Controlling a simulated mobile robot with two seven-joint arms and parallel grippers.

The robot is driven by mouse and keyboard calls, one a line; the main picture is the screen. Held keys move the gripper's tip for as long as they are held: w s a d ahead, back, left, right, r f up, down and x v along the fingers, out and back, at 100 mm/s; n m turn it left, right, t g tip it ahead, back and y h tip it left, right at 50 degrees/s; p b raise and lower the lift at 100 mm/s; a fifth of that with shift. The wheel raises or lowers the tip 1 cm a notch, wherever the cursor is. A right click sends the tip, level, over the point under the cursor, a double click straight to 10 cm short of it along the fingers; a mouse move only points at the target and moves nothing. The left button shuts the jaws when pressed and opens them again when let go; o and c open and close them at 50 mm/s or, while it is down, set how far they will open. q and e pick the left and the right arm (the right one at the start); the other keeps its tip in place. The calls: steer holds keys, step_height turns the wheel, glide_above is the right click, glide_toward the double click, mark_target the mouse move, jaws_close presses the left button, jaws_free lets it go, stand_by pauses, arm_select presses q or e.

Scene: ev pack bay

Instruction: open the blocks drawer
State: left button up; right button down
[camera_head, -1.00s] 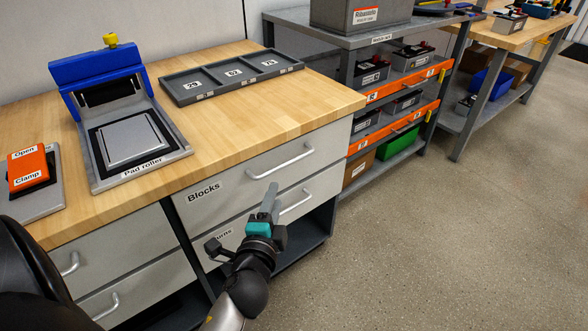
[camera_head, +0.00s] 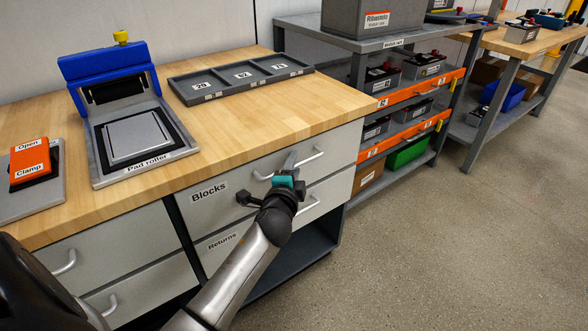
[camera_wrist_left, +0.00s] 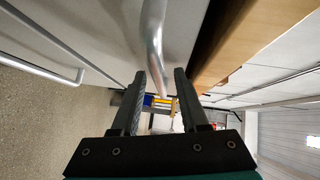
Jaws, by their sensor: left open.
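The blocks drawer (camera_head: 232,183) is the upper right drawer of the wooden-topped bench, with a grey front and a "Blocks" label. It looks shut. Its silver bar handle (camera_head: 312,160) is partly hidden behind my left gripper (camera_head: 289,160). In the left wrist view the handle (camera_wrist_left: 153,30) runs down to the space between the two fingertips of my left gripper (camera_wrist_left: 164,76). The fingers are apart, one to each side of the bar's line. I cannot tell whether they touch the handle. My right gripper is in neither view.
The returns drawer (camera_head: 224,248) lies just below, with its own handle (camera_head: 309,204). Open floor (camera_head: 460,250) lies to the right.

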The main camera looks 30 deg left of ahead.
arm_select(q)
steer(key=shift+w, duration=0.2)
steer(key=shift+c, duration=0.2)
jaws_close()
stand_by(1.2)
